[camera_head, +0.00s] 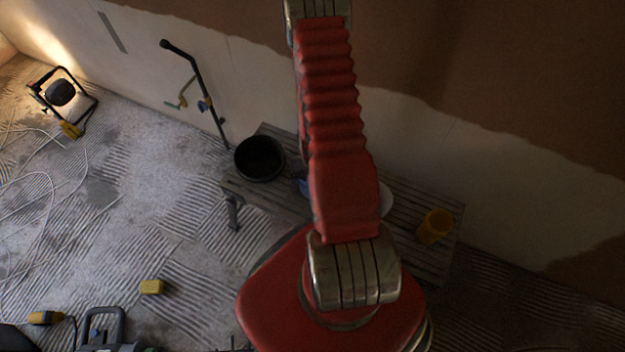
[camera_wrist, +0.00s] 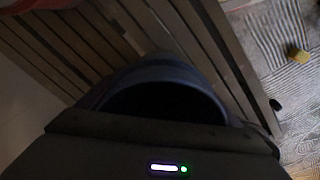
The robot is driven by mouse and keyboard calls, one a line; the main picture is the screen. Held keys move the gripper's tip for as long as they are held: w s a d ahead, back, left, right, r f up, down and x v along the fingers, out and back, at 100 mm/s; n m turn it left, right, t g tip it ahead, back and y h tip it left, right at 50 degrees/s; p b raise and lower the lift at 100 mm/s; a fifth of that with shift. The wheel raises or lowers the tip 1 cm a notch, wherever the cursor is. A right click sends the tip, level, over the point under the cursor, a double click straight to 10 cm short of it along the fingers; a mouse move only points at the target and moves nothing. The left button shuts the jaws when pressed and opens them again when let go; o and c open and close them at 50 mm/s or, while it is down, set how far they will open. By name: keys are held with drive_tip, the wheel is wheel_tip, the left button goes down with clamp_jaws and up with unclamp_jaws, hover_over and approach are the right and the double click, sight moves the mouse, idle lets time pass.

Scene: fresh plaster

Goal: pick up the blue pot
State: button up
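The blue pot (camera_wrist: 155,74) is in the middle of the wrist view, its dark round opening facing the camera. In the head view only a sliver of the blue pot (camera_head: 301,186) shows at the left edge of my red arm, which hides the rest. My gripper (camera_wrist: 160,130) is a dark shape across the bottom of the wrist view, overlapping the near side of the pot. Its fingers cannot be made out, nor whether they touch the pot. The head view does not show my gripper.
The pot is on a slatted wooden platform (camera_head: 405,205). A black bucket (camera_head: 260,158) stands left of it, a yellow container (camera_head: 434,226) to the right, and a pale round thing (camera_head: 386,199) is partly behind my arm. A plastered wall (camera_head: 450,145) runs behind. A yellow block (camera_head: 151,287) lies on the floor.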

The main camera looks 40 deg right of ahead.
drive_tip(key=c, duration=0.9)
drive_tip(key=shift+o, duration=0.2)
drive_tip(key=shift+r, duration=0.2)
wheel_tip(320, 180, up, 10)
drive_tip(key=shift+f, duration=0.15)
idle(0.5)
